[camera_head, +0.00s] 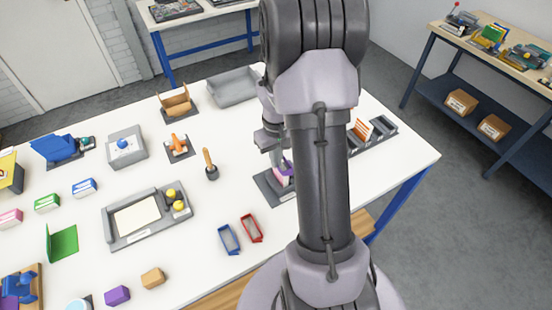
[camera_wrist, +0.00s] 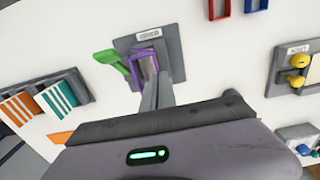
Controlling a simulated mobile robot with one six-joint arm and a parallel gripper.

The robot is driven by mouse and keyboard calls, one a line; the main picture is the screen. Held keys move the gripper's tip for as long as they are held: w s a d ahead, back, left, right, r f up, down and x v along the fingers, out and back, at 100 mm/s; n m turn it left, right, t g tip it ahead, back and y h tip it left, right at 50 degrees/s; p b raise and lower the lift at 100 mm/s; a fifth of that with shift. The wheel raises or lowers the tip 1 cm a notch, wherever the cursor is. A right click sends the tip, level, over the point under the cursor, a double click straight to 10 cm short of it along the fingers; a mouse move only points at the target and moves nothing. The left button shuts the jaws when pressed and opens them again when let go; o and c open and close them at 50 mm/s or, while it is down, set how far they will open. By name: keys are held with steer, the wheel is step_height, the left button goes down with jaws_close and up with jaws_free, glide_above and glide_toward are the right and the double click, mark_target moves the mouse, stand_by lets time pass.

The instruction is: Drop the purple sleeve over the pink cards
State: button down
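The purple sleeve (camera_head: 287,168) is an open rectangular frame. My gripper (camera_wrist: 157,80) has its two fingers close together at the sleeve's near wall and appears shut on it; the sleeve also shows in the wrist view (camera_wrist: 135,73). The pink cards (camera_head: 282,181) show just under the sleeve in the head view, above a dark grey base plate (camera_head: 265,184). The plate shows in the wrist view (camera_wrist: 176,63) with a label. Whether the sleeve is around the cards or just above them, I cannot tell. My arm hides part of this spot.
A green piece (camera_wrist: 112,63) stands beside the sleeve in the wrist view. Blue (camera_head: 229,240) and red (camera_head: 251,228) sleeves lie apart on the white table. A grey rack (camera_head: 376,134) with cards is behind my arm. A grey tray (camera_head: 148,234) stands left.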

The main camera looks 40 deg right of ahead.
steer(key=shift+f+b, duration=0.5)
steer(key=shift+f, duration=0.15)
steer(key=c, duration=1.6)
jaws_free()
steer(key=o, duration=0.4)
steer(key=shift+r+p, duration=3.15)
steer(key=shift+r, duration=0.95)
steer(key=shift+f, duration=0.1)
